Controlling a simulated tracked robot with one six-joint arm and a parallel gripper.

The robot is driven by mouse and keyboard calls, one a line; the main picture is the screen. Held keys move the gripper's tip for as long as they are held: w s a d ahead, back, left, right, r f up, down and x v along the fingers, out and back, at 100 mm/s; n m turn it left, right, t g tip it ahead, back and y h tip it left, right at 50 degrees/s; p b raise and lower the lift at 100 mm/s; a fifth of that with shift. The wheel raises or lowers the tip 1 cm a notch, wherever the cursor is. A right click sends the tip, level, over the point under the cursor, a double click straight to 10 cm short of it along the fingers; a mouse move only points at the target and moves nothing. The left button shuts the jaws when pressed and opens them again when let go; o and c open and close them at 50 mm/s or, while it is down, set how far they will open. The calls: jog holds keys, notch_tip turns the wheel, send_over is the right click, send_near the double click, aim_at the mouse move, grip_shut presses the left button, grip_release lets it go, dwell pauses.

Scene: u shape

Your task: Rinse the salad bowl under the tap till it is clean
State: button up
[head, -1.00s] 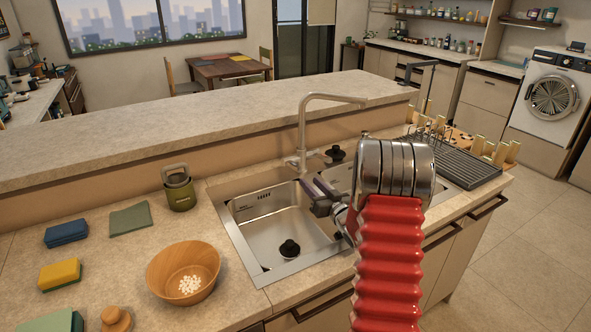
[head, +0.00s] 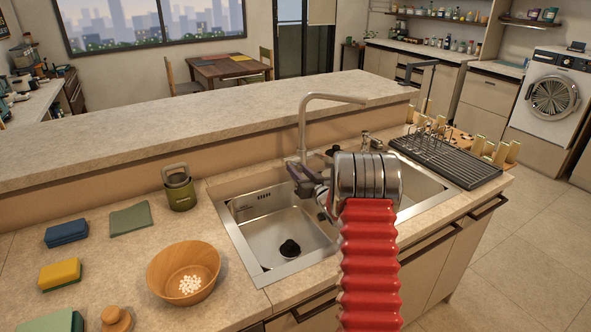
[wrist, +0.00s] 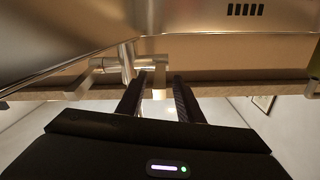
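The wooden salad bowl (head: 193,256) sits upright on the counter left of the sink, with a cluster of small white pieces in its bottom. The silver tap (head: 302,125) rises behind the sink (head: 262,215), its spout reaching right. My gripper (head: 294,172) is at the tap's base, its dark fingers apart. In the wrist view, my gripper (wrist: 160,76) is open, with part of the metal tap fitting (wrist: 127,65) just ahead and between the fingertips. I cannot tell whether they touch it. Water is not visible.
Left of the bowl lie a yellow sponge (head: 60,274), a blue sponge (head: 66,233) and a green cloth (head: 131,219). An olive canister (head: 180,190) stands behind the bowl. A dark drying rack (head: 462,163) is right of the sink. A raised ledge (head: 150,125) runs behind.

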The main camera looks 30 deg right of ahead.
jog(key=shift+w+d, duration=0.1)
jog(key=shift+w, duration=0.85)
jog(key=shift+c, duration=0.4)
grip_shut()
